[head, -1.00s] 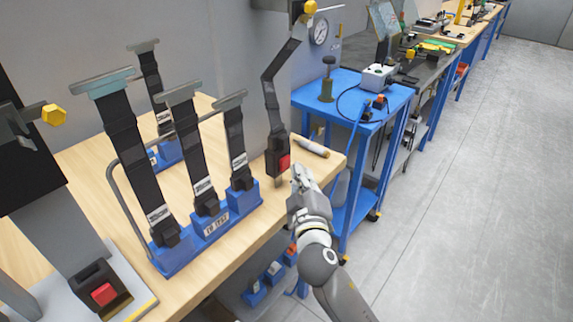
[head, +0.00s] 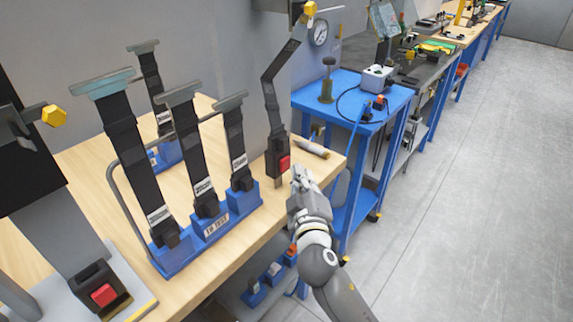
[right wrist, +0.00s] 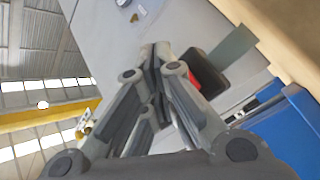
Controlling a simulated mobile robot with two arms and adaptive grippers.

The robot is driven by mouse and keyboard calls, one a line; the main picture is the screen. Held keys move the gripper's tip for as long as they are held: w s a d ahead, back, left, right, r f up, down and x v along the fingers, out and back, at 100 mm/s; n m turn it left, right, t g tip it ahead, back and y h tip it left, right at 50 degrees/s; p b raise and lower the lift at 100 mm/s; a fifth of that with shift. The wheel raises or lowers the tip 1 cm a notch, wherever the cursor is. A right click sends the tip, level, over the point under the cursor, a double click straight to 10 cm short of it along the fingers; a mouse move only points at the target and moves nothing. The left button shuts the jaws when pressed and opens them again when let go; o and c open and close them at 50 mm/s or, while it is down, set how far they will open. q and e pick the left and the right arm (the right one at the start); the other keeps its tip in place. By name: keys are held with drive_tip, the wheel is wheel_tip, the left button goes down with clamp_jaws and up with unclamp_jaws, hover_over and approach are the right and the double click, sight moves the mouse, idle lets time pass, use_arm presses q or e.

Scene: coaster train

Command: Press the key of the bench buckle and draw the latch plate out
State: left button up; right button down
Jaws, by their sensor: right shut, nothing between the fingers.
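The dark bench buckle (head: 276,161) with a red key (head: 284,163) hangs on a black strap (head: 271,100) at the far end of the wooden bench. A short grey metal plate (head: 278,183) shows below it. My right gripper (head: 298,175) is shut and empty, just right of the buckle. The grey plate (right wrist: 233,44) shows there between buckle and bench. My left gripper is not in view.
A blue rack (head: 212,228) with several black belts stands on the bench (head: 262,232). Another red-keyed buckle (head: 103,294) is at front left. A tube (head: 312,148) lies behind the hanging buckle. A blue cart (head: 345,82) stands beyond; the floor at right is clear.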

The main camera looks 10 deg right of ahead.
drive_tip(key=shift+w, duration=0.1)
drive_tip(key=shift+w+a, duration=0.25)
idle(0.3)
drive_tip(key=shift+w+a+b, duration=0.3)
drive_tip(key=shift+w, duration=0.1)
idle(0.8)
idle(0.3)
drive_tip(key=shift+s+d, duration=0.55)
drive_tip(key=shift+s, duration=0.2)
drive_tip(key=s+d, duration=0.1)
drive_tip(key=s, duration=0.1)
drive_tip(key=s+d+p, duration=0.1)
drive_tip(key=s+d, duration=0.1)
idle(0.9)
